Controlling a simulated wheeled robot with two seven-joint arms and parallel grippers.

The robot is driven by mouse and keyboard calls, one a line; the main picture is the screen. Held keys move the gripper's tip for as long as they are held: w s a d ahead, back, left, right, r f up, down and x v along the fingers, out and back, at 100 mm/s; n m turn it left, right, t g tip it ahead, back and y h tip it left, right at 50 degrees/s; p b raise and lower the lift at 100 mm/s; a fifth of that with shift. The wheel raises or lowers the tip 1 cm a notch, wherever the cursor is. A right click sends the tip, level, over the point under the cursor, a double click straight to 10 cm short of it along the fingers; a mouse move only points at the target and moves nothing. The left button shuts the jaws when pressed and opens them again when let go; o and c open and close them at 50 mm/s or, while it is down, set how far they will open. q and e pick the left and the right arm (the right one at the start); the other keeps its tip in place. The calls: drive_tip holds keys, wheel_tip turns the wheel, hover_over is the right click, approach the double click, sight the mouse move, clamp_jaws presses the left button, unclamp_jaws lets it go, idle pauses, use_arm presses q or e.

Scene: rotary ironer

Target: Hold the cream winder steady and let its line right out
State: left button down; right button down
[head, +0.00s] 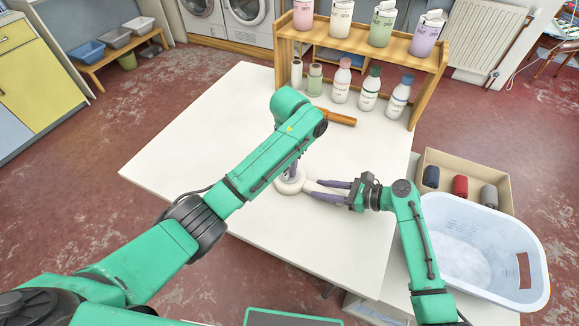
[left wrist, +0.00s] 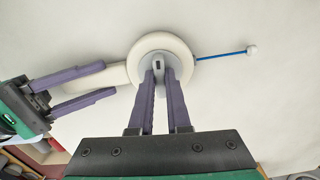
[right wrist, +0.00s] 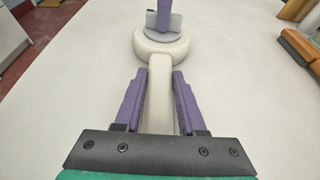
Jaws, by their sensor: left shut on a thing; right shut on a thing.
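The cream winder (head: 284,188) lies on the white table, with a round ring body and a straight handle (right wrist: 159,85). In the left wrist view its ring (left wrist: 137,57) surrounds a grey hub (left wrist: 158,64) with a dark slot. A short blue line (left wrist: 222,55) sticks out from the ring, ending in a white bead (left wrist: 252,50). My left gripper (left wrist: 167,68) is shut on the hub from above. My right gripper (right wrist: 158,75) is shut on the handle, one finger on each side. In the head view my left arm hides part of the winder and the line.
A wooden shelf (head: 362,45) with several bottles stands at the table's back. An orange-brown stick-like thing (head: 335,117) lies before it. A pale blue basket (head: 478,240) and a box of coloured rolls (head: 505,182) are at the right. The table's left part is clear.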

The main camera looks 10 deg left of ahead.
use_arm(q)
drive_tip(key=shift+r+n, duration=0.1)
drive_tip(key=shift+n, duration=0.4)
use_arm(e)
drive_tip(key=shift+s+f, duration=0.1)
use_arm(q)
drive_tip(key=c, duration=0.9)
unclamp_jaws()
drive_tip(key=shift+o, duration=0.2)
wheel_tip(320, 180, up, 12)
